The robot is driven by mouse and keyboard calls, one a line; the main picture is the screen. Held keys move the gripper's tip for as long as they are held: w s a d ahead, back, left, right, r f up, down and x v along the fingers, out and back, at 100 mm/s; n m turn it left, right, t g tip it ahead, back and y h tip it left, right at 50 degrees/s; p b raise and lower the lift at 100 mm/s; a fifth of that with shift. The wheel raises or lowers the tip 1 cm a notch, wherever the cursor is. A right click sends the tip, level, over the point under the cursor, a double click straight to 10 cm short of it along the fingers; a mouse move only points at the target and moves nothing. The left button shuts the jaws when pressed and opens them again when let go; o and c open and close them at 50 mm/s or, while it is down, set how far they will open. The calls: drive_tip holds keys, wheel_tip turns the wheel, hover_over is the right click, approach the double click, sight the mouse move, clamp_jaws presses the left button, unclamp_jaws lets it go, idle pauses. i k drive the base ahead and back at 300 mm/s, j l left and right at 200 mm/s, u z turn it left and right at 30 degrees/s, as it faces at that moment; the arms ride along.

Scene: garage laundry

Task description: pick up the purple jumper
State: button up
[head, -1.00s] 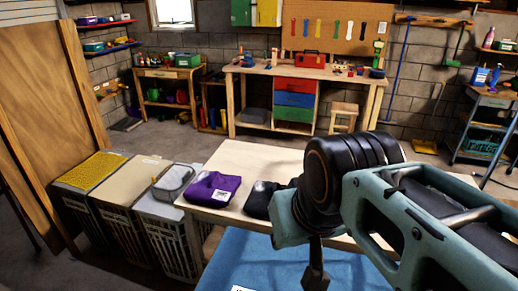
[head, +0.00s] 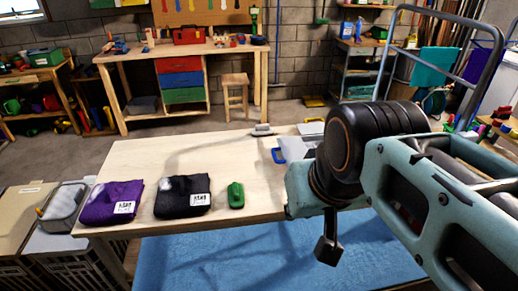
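The purple jumper (head: 108,204) lies folded at the left front corner of the light wooden table (head: 150,160), with a white label on its front. My gripper (head: 327,250) hangs at the end of my arm, over the blue surface in front of the table. It is well to the right of the jumper and apart from it. Its fingers are small and dark here, and I cannot make out whether they are open or shut.
A black folded garment (head: 182,194) lies right of the jumper, then a green object (head: 235,195). A clear container (head: 295,148) stands farther right. A grey bin (head: 65,204) is left of the table. The table's middle is mostly clear.

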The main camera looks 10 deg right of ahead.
sight(105, 202)
drive_tip(key=u, duration=1.25)
